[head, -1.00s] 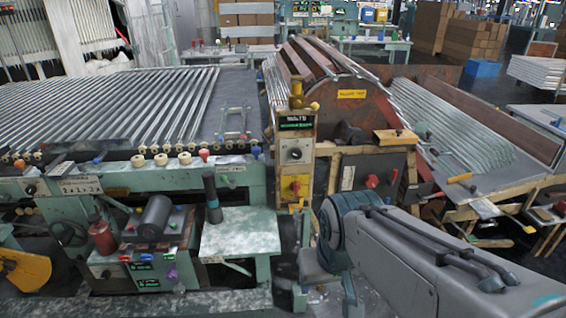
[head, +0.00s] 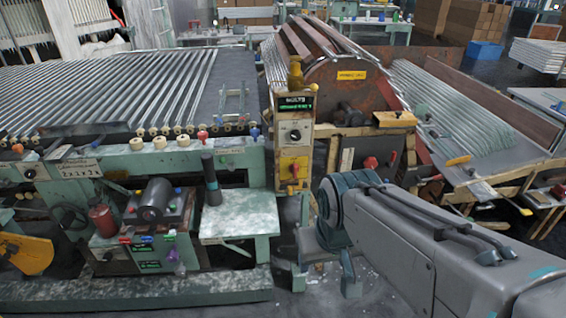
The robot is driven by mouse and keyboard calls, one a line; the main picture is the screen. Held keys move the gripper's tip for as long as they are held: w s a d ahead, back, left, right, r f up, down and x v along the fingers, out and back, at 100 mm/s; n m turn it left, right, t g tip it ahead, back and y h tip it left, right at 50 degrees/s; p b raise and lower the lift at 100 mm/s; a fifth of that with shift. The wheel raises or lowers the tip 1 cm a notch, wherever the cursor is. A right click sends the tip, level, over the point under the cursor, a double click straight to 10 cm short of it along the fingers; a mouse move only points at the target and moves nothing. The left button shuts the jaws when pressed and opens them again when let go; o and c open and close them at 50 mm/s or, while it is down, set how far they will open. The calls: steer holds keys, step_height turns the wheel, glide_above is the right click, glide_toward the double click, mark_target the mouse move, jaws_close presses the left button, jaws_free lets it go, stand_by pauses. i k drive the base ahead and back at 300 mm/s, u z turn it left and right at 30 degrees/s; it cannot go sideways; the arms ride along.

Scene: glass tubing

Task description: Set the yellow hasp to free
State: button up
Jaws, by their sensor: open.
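A yellow plate with a small red handle (head: 293,170) is on the lower front of the narrow upright control post in the middle of the head view. It is the likeliest yellow hasp, but its setting is too small to tell. My gripper (head: 324,275) hangs low in front of the post, to the right of and below the plate. Its two fingers are apart, with nothing seen between them. My grey arm reaches in from the lower right.
A green display and a dark knob (head: 295,135) sit above the plate. A pale green bench (head: 240,222) juts out left of the gripper. A machine with rusty drum sides (head: 335,85) stands behind right. Floor shows around the fingers.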

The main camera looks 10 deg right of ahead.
mark_target(290, 189)
steer(key=k, duration=1.2)
steer(key=u, duration=1)
steer(key=i, duration=1.65)
steer(key=z, duration=0.7)
